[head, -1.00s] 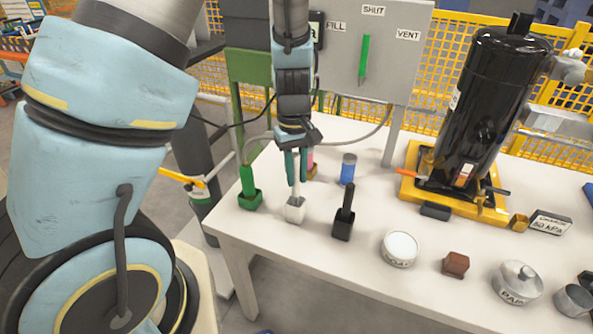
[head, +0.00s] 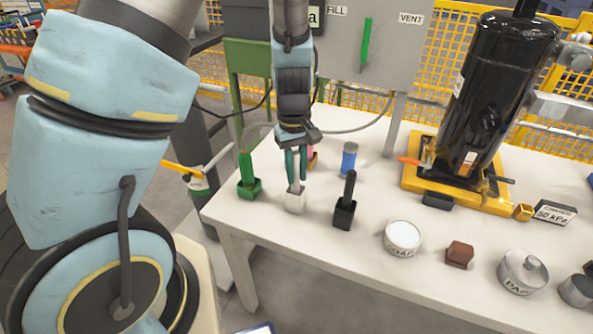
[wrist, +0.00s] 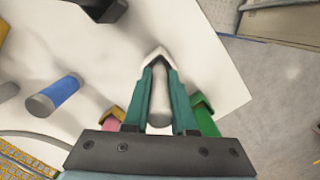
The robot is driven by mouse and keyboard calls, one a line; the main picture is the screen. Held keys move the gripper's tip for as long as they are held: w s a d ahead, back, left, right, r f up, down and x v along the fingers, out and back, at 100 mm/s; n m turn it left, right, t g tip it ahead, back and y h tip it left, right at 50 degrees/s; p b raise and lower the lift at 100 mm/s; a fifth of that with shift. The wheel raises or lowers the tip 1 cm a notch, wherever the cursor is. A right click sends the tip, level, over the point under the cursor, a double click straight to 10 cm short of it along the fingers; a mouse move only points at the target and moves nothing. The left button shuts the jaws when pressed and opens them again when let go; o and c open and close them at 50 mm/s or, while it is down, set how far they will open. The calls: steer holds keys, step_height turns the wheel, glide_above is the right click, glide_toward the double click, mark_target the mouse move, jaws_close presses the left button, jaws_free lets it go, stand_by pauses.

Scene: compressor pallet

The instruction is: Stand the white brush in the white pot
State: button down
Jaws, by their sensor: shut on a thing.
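The white pot (head: 296,202) stands on the table between the green pot and the black pot. The white brush (wrist: 160,97) is upright between the green fingers of my gripper (head: 296,179). In the head view its lower end is down inside the white pot, and the fingers hide most of its handle. In the wrist view the white pot's rim (wrist: 155,54) shows beyond the fingertips, around the brush's end. My gripper is shut on the brush just above the pot. Whether the brush touches the pot's floor is hidden.
A green brush in a green pot (head: 250,188) stands close left, a black brush in a black pot (head: 345,214) close right. A blue cylinder (head: 348,160) and a pink brush in a yellow pot (head: 312,160) stand behind. A lidded tin (head: 403,238) is front right.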

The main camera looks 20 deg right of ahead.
steer(key=shift+f+b, duration=0.4)
steer(key=shift+f, duration=0.2)
steer(key=c, duration=0.7)
jaws_free()
steer(key=shift+o, duration=0.2)
steer(key=r, duration=0.7)
steer(key=w+r, duration=0.1)
steer(key=r, duration=0.3)
steer(key=shift+f, duration=0.1)
